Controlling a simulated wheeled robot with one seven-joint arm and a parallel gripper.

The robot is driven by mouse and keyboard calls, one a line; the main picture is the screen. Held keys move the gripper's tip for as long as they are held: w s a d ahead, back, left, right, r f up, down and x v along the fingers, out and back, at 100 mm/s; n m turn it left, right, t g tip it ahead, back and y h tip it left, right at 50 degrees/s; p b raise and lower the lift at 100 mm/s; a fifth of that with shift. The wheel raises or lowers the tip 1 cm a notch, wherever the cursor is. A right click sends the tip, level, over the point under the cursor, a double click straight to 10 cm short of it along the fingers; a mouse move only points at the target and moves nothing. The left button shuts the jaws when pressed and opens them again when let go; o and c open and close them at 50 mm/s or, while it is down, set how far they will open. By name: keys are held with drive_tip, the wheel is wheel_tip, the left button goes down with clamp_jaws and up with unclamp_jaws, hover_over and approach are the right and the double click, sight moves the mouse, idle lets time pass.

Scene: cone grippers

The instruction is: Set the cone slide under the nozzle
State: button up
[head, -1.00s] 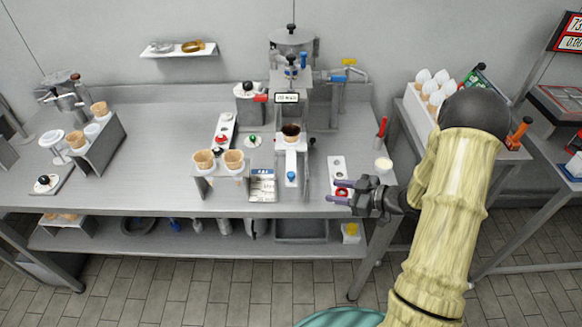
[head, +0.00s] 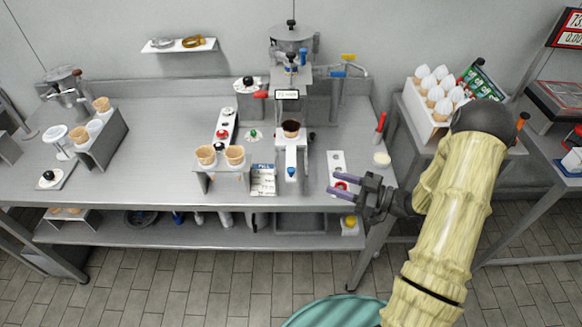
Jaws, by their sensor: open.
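The cone slide is a pale rail (head: 291,155) in front of the dispensing machine (head: 291,72), with a blue knob (head: 291,171) at its near end. A brown cone (head: 290,128) with a dark rim sits at the slide's far end, close below the machine's small display. The nozzle itself is too small to make out.
A stand with two cones (head: 220,167) and a printed card (head: 263,180) are left of the slide. The white button strip (head: 337,170) lies right of it. A box of white-topped cones (head: 424,112) stands at the right. The table's left middle is clear.

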sight(291, 169)
drive_tip(key=p+x, duration=0.3)
drive_tip(key=x, duration=1.1)
drive_tip(key=shift+a+p, duration=0.1)
drive_tip(key=shift+p, duration=0.25)
drive_tip(key=shift+w, duration=0.1)
clamp_jaws()
